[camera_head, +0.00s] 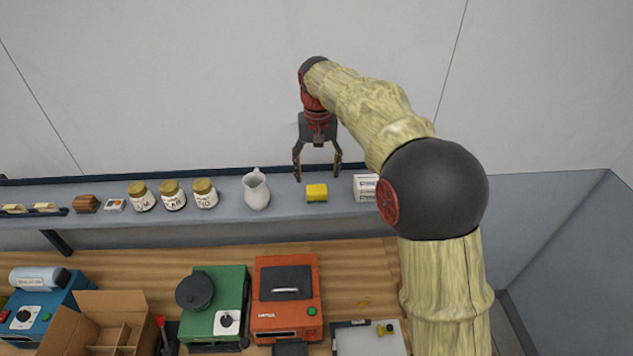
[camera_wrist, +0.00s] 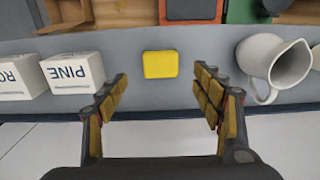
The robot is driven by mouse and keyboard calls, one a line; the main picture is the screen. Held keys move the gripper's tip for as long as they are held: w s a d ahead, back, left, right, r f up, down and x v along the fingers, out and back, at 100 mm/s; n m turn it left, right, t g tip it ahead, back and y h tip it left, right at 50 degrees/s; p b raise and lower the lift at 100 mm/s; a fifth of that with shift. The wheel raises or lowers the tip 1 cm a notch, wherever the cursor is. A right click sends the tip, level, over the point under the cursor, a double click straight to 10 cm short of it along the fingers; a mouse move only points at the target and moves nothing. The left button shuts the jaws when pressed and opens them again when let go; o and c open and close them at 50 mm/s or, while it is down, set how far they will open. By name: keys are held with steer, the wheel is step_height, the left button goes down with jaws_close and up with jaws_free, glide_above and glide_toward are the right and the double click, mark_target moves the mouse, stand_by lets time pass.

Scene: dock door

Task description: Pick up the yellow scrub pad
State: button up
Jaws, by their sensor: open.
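The yellow scrub pad (camera_head: 316,192) lies on the grey shelf (camera_head: 232,206), between the white pitcher and the white boxes. In the wrist view the yellow scrub pad (camera_wrist: 160,64) lies ahead of the fingers, roughly midway across the gap between them. My gripper (camera_head: 317,177) is open and empty, with its fingers pointing down above and just behind the pad. In the wrist view my gripper (camera_wrist: 163,85) shows both fingers spread wide, apart from the pad. Nothing hides the pad.
Several jars (camera_head: 172,196) stand farther left. A wall (camera_head: 200,90) rises behind the shelf. Below are a green machine (camera_head: 228,285) and an orange machine (camera_head: 285,315).

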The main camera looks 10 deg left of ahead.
mark_target(317, 187)
steer(key=shift+w+a, duration=0.1)
steer(key=shift+a, duration=0.15)
steer(key=shift+f, duration=0.35)
steer(key=f, duration=0.2)
steer(key=f+p, duration=0.1)
steer(key=f, duration=0.1)
steer(key=f+p, duration=0.1)
steer(key=f, duration=0.2)
steer(key=shift+w+d+f, duration=0.1)
steer(key=shift+w, duration=0.15)
steer(key=shift+c, duration=0.9)
steer(key=c, duration=0.7)
steer(key=shift+c, duration=0.7)
steer(key=shift+r, duration=0.2)
